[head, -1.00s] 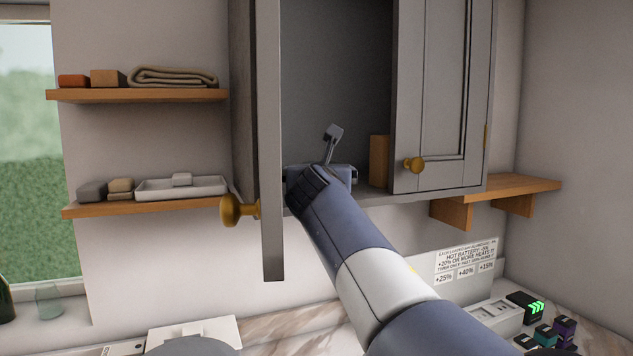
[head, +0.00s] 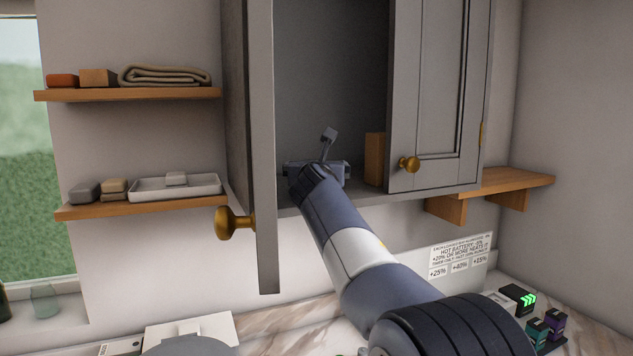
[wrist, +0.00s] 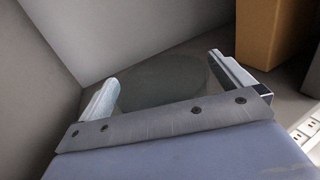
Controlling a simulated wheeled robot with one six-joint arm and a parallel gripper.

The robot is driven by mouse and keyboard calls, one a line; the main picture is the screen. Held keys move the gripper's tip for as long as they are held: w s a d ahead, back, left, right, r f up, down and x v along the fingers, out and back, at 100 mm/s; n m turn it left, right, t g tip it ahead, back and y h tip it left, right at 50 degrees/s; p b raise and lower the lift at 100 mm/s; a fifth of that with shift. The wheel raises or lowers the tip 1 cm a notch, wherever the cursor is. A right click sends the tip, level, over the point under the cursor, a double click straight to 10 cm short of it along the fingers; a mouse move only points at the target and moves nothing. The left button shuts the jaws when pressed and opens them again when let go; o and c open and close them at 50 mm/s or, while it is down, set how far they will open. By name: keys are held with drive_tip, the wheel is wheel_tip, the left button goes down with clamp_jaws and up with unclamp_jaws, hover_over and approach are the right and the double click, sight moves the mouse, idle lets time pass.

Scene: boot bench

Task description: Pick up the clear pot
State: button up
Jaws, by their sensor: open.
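The clear pot (wrist: 172,82) shows in the wrist view as a faint, darker rounded shape on the cabinet floor. It lies between the two fingers of my gripper (wrist: 162,72), which is open. The see-through walls are hard to make out, so I cannot tell whether a finger touches it. In the head view my gripper (head: 318,170) is inside the open grey cabinet (head: 330,70), low near its floor. The pot cannot be made out there, with my arm and gripper in front.
A wooden block (head: 374,158) stands right of my gripper; it also shows in the wrist view (wrist: 272,32). The open left door (head: 262,150) and the right door (head: 430,100) flank the opening. A greenish glass (head: 45,301) stands on the windowsill.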

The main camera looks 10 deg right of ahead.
drive_tip(key=c, duration=1)
drive_tip(key=shift+s+r, duration=0.1)
